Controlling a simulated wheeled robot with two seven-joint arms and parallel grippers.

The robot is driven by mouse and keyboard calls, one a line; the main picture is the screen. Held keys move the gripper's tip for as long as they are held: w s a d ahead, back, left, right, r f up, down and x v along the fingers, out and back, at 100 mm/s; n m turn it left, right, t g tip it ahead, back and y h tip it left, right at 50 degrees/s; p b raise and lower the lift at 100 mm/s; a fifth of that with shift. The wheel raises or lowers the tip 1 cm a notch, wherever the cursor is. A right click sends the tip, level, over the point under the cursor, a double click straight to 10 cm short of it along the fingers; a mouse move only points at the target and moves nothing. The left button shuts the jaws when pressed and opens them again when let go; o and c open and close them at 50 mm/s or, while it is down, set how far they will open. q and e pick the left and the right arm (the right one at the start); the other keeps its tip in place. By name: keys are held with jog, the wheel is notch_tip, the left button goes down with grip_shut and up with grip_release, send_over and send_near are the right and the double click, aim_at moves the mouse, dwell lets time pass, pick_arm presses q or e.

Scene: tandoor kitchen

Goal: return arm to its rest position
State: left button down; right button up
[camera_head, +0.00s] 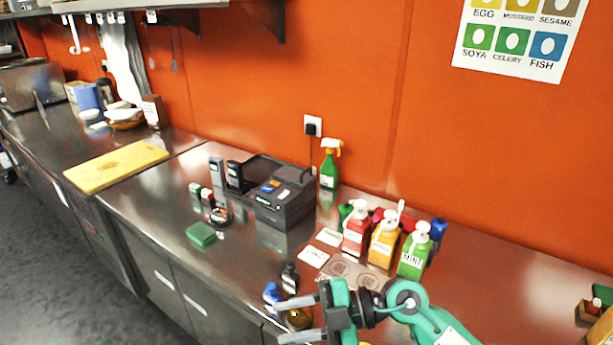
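My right gripper (281,321) is at the bottom of the head view, at the counter's front edge in the picture. Its two grey fingers point left and are spread apart. A round amber object (300,318) shows between the fingers; I cannot tell whether it touches them, but they do not look closed on it. My green and black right arm (408,302) comes in from the bottom right. My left gripper is not in view.
A blue-capped bottle (271,294) and a dark bottle (290,278) stand by the fingers. The counter right is mostly clear.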

notch_tip(320, 180, up, 6)
jog(key=m+t+y, duration=0.2)
jog(key=t+y, duration=0.2)
jog(key=w+d+r+m+t+h, duration=0.1)
jog(key=w+d+m+t+h, duration=0.15)
jog(key=d+m+t, duration=0.4)
jog(key=w+d+r+m+t+h, duration=0.2)
jog(key=w+d+m+t, duration=0.1)
jog(key=m+t, duration=0.5)
jog(key=d+f+m+h, duration=1.1)
jog(key=d+f+h, duration=0.2)
jog(key=f+h, duration=0.15)
jog(key=s+d+f+n+g, duration=0.1)
jog(key=s+f+g, duration=0.65)
jog(key=s, duration=0.35)
jog(key=s+d+f+g, duration=0.2)
jog(key=s+f+g, duration=0.5)
jog(key=s, duration=0.4)
notch_tip(320, 180, down, 33)
jog(key=s+d+f+g, duration=0.1)
jog(key=s+d+f, duration=0.2)
jog(key=s+f, duration=1.6)
jog(key=shift+s+n+g+h, duration=0.25)
jog(key=shift+n+g+h, duration=0.1)
jog(key=shift+g+h, duration=0.05)
